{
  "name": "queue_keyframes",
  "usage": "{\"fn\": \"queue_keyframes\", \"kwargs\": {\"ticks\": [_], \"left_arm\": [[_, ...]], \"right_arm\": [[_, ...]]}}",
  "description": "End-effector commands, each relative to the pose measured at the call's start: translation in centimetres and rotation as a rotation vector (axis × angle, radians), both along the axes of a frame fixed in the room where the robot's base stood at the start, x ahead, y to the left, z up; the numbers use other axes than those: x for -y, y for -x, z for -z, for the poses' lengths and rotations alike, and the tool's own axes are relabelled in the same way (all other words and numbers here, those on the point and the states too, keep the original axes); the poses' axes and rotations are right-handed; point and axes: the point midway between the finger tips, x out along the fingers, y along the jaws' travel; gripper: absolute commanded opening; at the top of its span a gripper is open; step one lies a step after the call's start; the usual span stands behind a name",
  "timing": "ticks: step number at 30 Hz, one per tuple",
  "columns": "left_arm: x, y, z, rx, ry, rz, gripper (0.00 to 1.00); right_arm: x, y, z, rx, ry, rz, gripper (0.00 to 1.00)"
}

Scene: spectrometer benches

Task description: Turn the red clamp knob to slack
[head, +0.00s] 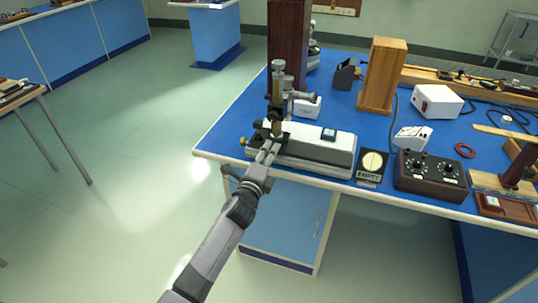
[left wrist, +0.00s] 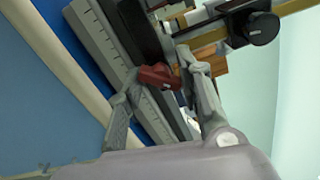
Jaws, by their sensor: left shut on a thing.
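The red clamp knob (left wrist: 155,77) shows in the left wrist view between the two fingers of my left gripper (left wrist: 158,80). The gripper is shut on it, and the fingers partly cover it. In the head view my left gripper (head: 268,152) reaches the front left of the spectrometer bench instrument, at its grey-white base (head: 312,150). The knob is hidden behind the fingers there. A brass and grey upright (head: 277,100) with a side tube rises above it. A black knob (left wrist: 263,28) shows at upper right in the left wrist view. My right gripper is not in view.
The blue bench top (head: 222,135) has its front edge just under the gripper. A dial card (head: 372,165) and a dark control box (head: 430,175) stand right of the instrument. A dark wooden block (head: 290,40) stands behind. Floor left of the bench is clear.

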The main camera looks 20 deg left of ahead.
Motion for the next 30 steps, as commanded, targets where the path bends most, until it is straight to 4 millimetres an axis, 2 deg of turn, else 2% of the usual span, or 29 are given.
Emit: {"fn": "queue_keyframes", "kwargs": {"ticks": [18, 30], "left_arm": [[0.0, 0.0, 0.1, -0.023, 0.556, -0.002, 0.05], [0.0, 0.1, 0.2, -0.029, 0.747, -0.002, 0.05]], "right_arm": [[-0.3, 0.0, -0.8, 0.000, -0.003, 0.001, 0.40], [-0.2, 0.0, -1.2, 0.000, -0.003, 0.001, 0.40]]}}
